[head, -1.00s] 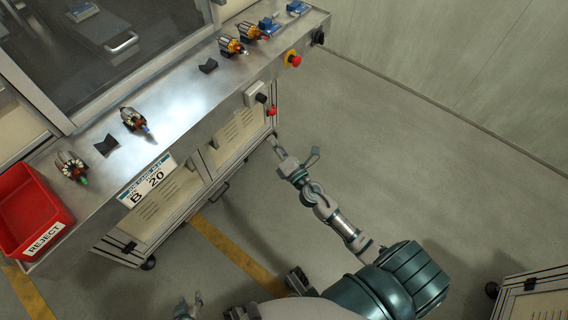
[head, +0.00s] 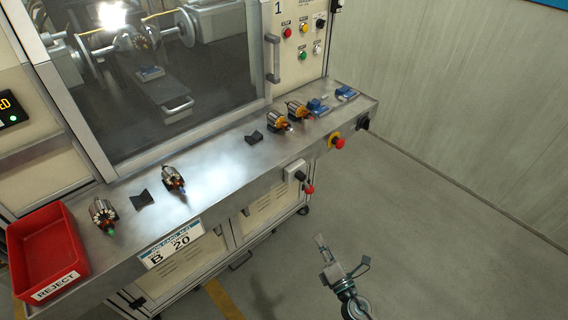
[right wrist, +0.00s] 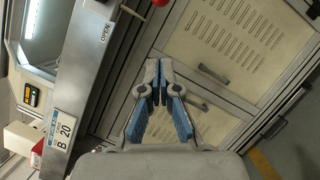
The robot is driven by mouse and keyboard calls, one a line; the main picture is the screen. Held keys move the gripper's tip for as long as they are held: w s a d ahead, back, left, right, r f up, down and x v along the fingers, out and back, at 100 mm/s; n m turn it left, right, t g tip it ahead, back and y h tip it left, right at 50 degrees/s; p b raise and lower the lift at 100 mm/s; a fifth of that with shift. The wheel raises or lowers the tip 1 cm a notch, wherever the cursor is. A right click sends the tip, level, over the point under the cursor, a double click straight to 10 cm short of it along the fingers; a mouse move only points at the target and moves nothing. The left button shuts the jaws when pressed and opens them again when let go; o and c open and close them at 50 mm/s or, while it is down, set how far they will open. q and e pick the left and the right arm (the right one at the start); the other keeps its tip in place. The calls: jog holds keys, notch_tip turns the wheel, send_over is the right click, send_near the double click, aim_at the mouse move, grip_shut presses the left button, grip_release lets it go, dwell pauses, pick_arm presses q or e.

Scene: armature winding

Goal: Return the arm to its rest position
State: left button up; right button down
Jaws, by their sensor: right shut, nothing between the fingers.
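My right gripper (head: 325,258) is at the lower middle of the head view, over the bare floor in front of the machine's bench, apart from it. In the right wrist view its fingers (right wrist: 159,95) with blue pads are closed together at the tips, with nothing between them. Behind them are the bench's vented cabinet doors. My left gripper is not in view.
The bench (head: 225,155) holds several armatures, such as one at its middle (head: 173,180), black V-shaped rests (head: 254,137) and a red REJECT bin (head: 47,252). A red emergency button (head: 338,142) juts from its front edge. Floor (head: 430,230) to the right is clear.

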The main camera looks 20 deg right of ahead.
jog(key=s+d+f+m+g+h+p, duration=0.1)
jog(key=s+f+m+g+h+p, duration=0.2)
jog(key=f+m, duration=0.55)
jog(key=s+d+f+m+g+h+p, duration=0.15)
jog(key=s+f+m+g+p, duration=0.3)
jog(key=f, duration=0.65)
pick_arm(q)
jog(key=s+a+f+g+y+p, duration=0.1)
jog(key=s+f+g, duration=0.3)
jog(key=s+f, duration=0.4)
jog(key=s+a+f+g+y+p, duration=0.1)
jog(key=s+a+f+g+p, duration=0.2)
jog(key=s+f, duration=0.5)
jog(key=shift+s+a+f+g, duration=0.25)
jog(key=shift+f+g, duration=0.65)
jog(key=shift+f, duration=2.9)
pick_arm(e)
jog(key=s+a+f+m+g+y, duration=0.1)
jog(key=s+a+f+m+g, duration=0.1)
jog(key=s+f, duration=0.3)
jog(key=s+a+f+m+g+y, duration=0.1)
jog(key=s+a+f+m+g, duration=0.2)
jog(key=s, duration=0.7)
jog(key=s+a+f+m+g+y, duration=0.1)
jog(key=s+a+f+m+g, duration=0.2)
jog(key=s+f+g, duration=0.3)
jog(key=shift+s+a+f+m+y, duration=0.2)
jog(key=shift+s+f+m+y, duration=0.15)
jog(key=shift+s+f+m, duration=0.4)
